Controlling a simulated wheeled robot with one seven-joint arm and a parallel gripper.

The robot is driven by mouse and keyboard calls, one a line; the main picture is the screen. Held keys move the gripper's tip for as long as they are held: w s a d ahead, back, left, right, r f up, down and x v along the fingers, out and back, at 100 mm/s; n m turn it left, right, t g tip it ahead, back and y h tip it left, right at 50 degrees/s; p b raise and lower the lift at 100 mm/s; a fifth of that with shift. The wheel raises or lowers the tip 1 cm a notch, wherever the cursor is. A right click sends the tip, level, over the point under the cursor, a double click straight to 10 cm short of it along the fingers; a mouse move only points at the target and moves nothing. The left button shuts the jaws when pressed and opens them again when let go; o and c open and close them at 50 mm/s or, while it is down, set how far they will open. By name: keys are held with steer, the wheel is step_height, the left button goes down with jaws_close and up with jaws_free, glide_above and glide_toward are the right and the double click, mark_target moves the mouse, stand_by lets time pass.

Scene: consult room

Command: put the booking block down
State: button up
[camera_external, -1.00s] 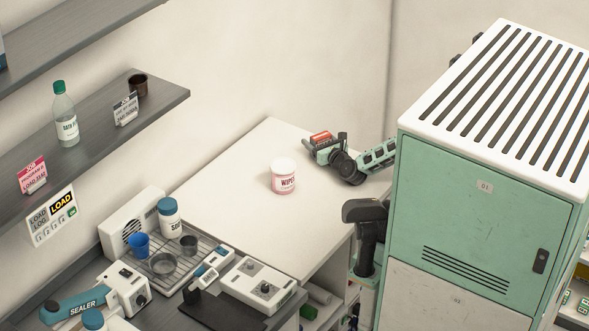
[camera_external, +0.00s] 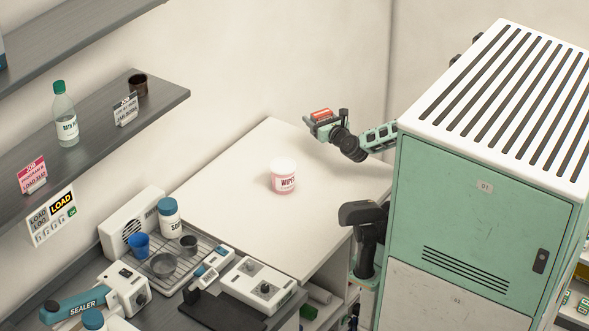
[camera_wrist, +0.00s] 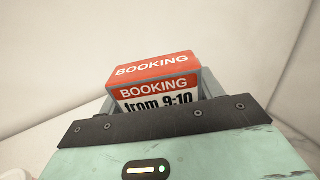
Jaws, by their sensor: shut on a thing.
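The booking block (camera_wrist: 157,84) is a red and white block lettered "BOOKING" and "from 9:10". In the wrist view it sits between the jaws of my gripper (camera_wrist: 155,105). In the external view the block (camera_external: 322,114) is a small red shape at the end of my arm. My gripper (camera_external: 318,122) is shut on it and holds it above the back of the white table (camera_external: 235,205), near the wall. The block's lower part is hidden by the gripper.
A green cabinet (camera_external: 480,215) stands at right. A wire rack (camera_external: 190,262) with cups and a bottle is at lower left.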

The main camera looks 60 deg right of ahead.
step_height(320, 180, up, 6)
steer(key=w+a+n+t+y+p, duration=0.1)
steer(key=w+a+y+p, duration=0.15)
steer(key=a, duration=0.95)
steer(key=w+a+n+y+p, duration=0.1)
steer(key=w+a+y, duration=0.15)
steer(key=a, duration=0.85)
steer(key=s+a+n+y+p, duration=0.1)
steer(key=s+a, duration=0.1)
steer(key=a, duration=0.8)
steer(key=s+a+n+y+p, duration=0.1)
steer(key=s+a+p, duration=0.15)
steer(key=a, duration=0.75)
steer(key=f, duration=0.5)
steer(key=f+b, duration=0.1)
steer(key=f, duration=0.5)
steer(key=shift+s+d, duration=0.15)
steer(key=shift+s, duration=0.05)
steer(key=shift+f, duration=2.05)
steer(key=shift+f, duration=0.2)
steer(key=o, duration=1)
steer(key=shift+o, duration=0.2)
